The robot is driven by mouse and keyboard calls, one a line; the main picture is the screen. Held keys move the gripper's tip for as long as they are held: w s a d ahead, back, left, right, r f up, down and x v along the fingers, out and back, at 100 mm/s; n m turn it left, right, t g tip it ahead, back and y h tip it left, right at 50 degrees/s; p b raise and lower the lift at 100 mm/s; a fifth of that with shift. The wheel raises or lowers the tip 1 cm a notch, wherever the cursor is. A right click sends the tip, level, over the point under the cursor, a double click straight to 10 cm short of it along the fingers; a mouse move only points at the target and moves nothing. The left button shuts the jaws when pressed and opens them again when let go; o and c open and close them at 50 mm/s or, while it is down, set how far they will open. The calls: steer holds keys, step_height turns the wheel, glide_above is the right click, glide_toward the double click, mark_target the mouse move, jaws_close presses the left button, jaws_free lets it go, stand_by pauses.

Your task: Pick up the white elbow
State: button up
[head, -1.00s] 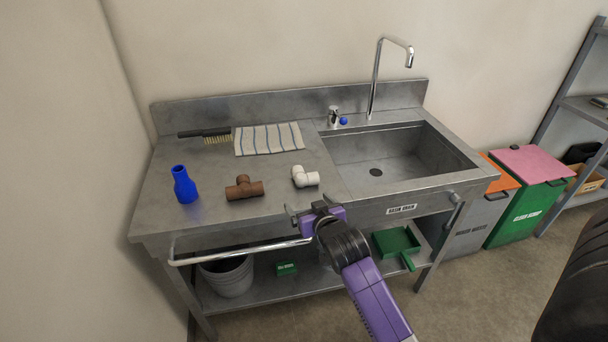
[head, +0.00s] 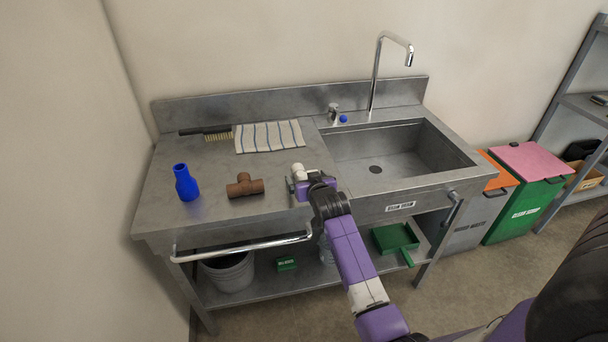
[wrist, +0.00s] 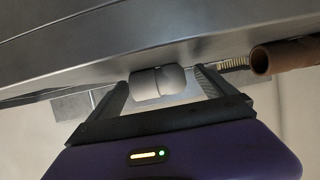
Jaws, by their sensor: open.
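The white elbow (head: 298,171) lies on the steel counter left of the sink, partly hidden behind my gripper in the head view. My gripper (head: 301,188) is at the counter's front edge, right at the elbow. In the wrist view the elbow (wrist: 158,82) shows between the two fingers of my open gripper (wrist: 163,88), nearer the left finger tip than the base of the jaws. I cannot tell whether a finger touches it.
A striped towel (head: 269,136) and a brush (head: 207,132) lie behind. The sink basin (head: 400,150) is to the right. A rail (head: 245,247) runs below the front edge.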

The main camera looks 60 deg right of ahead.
steer(key=shift+w+d, duration=0.1)
steer(key=shift+d, duration=0.05)
steer(key=c, duration=1.3)
steer(key=shift+c, duration=0.8)
